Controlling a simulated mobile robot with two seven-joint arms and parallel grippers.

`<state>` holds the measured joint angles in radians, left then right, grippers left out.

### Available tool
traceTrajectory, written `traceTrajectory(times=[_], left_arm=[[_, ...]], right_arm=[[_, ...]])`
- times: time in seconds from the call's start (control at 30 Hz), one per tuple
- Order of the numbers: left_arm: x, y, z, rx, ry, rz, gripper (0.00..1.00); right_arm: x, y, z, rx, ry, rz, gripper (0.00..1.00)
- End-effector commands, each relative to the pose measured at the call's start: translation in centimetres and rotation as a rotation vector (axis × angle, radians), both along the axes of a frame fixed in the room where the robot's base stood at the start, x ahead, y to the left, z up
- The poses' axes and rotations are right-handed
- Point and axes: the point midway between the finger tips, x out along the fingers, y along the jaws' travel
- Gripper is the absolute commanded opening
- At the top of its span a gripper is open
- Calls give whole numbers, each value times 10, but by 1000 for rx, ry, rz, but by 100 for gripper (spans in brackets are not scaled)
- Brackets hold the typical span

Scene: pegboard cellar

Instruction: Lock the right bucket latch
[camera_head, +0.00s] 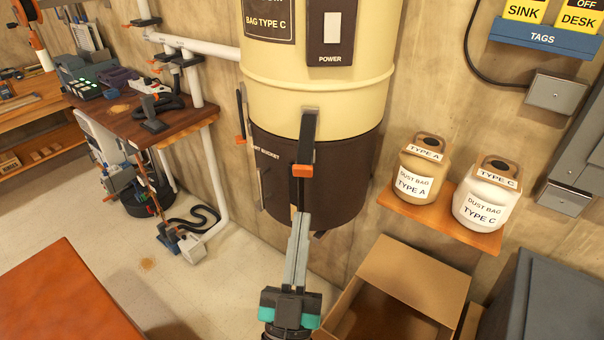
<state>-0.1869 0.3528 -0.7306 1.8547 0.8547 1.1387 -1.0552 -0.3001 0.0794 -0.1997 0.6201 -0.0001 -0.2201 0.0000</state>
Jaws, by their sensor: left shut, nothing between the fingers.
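The dust collector's dark brown bucket (345,178) sits under the cream drum (340,88). The right latch (307,138) is a dark grey lever with an orange end (302,171), hanging down the front across the seam between drum and bucket. I cannot tell whether it is fully pressed in. A second latch (240,113) with an orange part shows at the drum's left side. My left gripper (300,218) points up from below, shut and empty, its tips just below the right latch's orange end; I cannot tell if they touch the bucket. My right gripper is out of view.
An open cardboard box (413,270) stands at the lower right, beside a grey cabinet (555,300). A wooden shelf (410,208) holds two dust bag jars. An orange-brown surface (55,300) is at the lower left. A workbench (135,122) with tools stands behind.

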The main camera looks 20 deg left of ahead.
Motion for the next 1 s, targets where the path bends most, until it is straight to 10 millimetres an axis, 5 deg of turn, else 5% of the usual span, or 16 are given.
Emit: traceTrajectory(times=[0.57,1.0], left_arm=[[-1,8,4,-16,-16,39,0],[58,18,58,-16,-20,38,0]], right_arm=[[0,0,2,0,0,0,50],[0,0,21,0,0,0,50]])
